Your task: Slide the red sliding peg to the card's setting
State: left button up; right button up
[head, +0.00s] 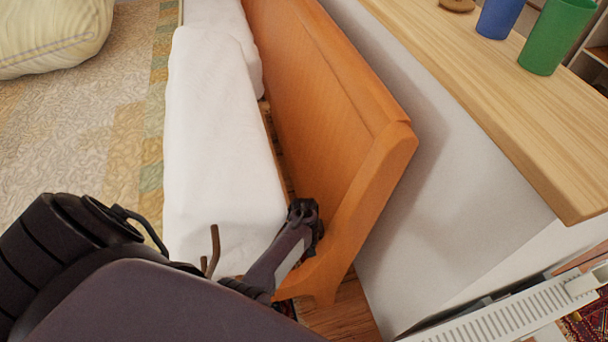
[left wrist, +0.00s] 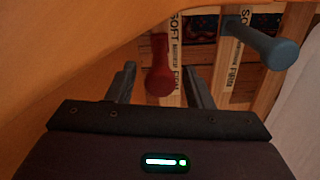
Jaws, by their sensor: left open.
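In the left wrist view, the red sliding peg (left wrist: 159,75) has a round knob and sits on slats with pale label strips. The strip beside it reads SOFT at one end; the other end is partly hidden. My left gripper (left wrist: 162,77) is open. Its two fingers show on either side of the red peg, with gaps on both sides; I cannot tell how deep the peg sits between them. In the head view, my left gripper (head: 303,213) reaches down beside the orange bed board, and the peg is hidden. No card is distinguishable. My right gripper is not in view.
A blue-grey peg (left wrist: 272,47) stands to the right of the red one, by another strip reading Firm. The orange bed board (head: 330,90) is close on one side, the white mattress (head: 215,130) on the other. A wooden shelf (head: 500,90) holds cups at right.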

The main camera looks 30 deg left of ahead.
pick_arm(q)
notch_tip(320, 180, up, 7)
jog(key=shift+r+p, duration=0.2)
jog(key=shift+p, duration=1)
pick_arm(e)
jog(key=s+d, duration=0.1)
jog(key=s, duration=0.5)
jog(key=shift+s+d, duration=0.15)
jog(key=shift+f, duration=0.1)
